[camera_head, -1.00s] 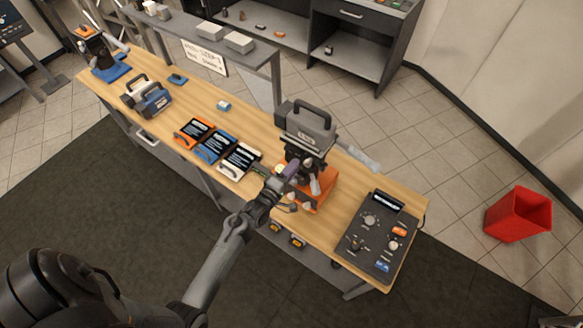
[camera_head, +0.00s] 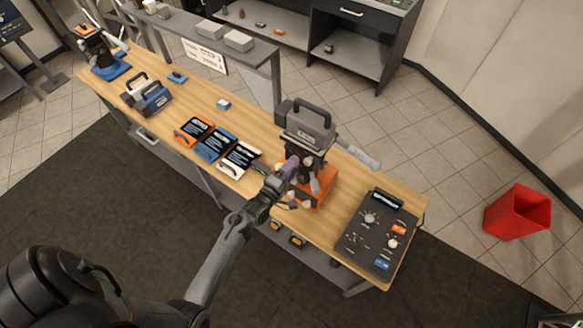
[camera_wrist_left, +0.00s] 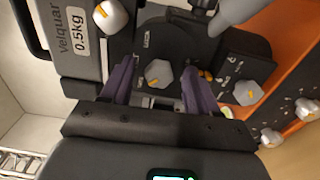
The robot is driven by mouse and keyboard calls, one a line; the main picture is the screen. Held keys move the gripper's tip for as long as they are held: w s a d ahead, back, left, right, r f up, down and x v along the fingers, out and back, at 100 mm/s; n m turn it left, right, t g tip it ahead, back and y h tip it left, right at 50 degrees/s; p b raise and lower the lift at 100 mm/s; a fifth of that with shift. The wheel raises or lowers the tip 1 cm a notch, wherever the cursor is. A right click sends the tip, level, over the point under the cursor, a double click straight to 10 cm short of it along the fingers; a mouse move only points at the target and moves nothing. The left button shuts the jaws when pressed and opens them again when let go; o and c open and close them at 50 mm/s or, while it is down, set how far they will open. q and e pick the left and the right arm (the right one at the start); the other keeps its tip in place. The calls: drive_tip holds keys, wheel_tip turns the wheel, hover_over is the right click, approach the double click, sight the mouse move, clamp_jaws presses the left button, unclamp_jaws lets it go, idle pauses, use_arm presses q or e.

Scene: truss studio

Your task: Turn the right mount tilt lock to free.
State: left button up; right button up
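The right mount, with an orange base (camera_head: 325,186) and a grey device with a handle (camera_head: 308,124) on top, stands on the wooden bench. My left gripper (camera_head: 290,167) reaches its near side. In the left wrist view the gripper (camera_wrist_left: 157,72) is open, its two purple fingers spread to either side of a grey six-sided knob (camera_wrist_left: 158,74) with an orange pointer line. A small label above this knob seems to read LOCK. I cannot tell whether the fingers touch it. Other pointer knobs show at upper left (camera_wrist_left: 110,15) and right (camera_wrist_left: 247,92). My right gripper is out of view.
A dark control panel (camera_head: 354,236) with knobs lies right of the mount. Three framed cards, the nearest white (camera_head: 229,171), lie to its left. A grey cylinder (camera_head: 357,158) sticks out behind the mount. A red bin (camera_head: 517,213) stands on the floor.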

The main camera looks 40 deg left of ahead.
use_arm(q)
drive_tip(key=s+d+p, duration=0.1)
drive_tip(key=s+p, duration=0.4)
drive_tip(key=s, duration=0.5)
drive_tip(key=shift+s, duration=0.4)
